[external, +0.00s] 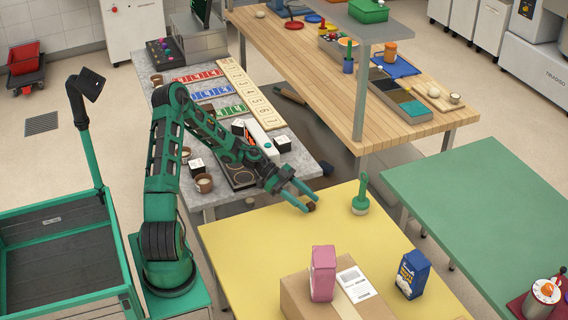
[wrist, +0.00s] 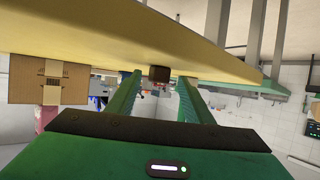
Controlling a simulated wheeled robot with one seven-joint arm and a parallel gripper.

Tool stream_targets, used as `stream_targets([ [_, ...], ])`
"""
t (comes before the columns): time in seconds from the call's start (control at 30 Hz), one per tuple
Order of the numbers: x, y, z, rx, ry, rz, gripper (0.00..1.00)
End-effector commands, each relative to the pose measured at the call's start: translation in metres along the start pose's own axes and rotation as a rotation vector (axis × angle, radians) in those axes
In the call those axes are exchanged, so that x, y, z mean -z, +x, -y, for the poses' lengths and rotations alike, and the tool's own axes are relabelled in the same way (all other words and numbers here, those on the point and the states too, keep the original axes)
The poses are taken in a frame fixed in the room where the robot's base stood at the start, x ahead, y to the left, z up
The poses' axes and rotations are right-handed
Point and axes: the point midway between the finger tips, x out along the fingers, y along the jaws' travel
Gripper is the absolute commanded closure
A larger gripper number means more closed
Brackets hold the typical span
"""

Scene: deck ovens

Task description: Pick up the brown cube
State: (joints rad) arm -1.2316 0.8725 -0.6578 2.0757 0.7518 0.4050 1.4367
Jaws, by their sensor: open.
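The small brown cube (external: 311,207) is on the yellow table (external: 250,235), near its back middle. My gripper (external: 312,203) reaches low over that table from the left, its two green fingers spread apart. The cube shows at the fingertips, partly hidden by them. In the wrist view the picture is turned over, with the yellow table (wrist: 100,40) at the top. There the cube (wrist: 159,73) sits in the gap between the fingertips of my open gripper (wrist: 159,79), with a gap on each side. I cannot tell how deep it is between them.
A green brush-like tool (external: 361,200) stands right of the cube. A cardboard box (external: 300,295) with a pink carton (external: 323,272) on it and a blue box (external: 412,274) stand towards the front. A crowded grey counter (external: 290,165) lies behind. The yellow table's left part is clear.

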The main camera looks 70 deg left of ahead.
Motion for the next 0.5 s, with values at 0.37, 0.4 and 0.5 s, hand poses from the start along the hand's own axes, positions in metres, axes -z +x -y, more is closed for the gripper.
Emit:
stream_targets([
  [0.37,0.003,0.024,-0.001,-0.003,0.005,-0.001,0.53],
  [0.4,0.003,0.024,-0.001,-0.003,0.004,-0.001,0.53],
  [0.5,0.003,0.024,-0.001,-0.003,0.004,-0.001,0.65],
])
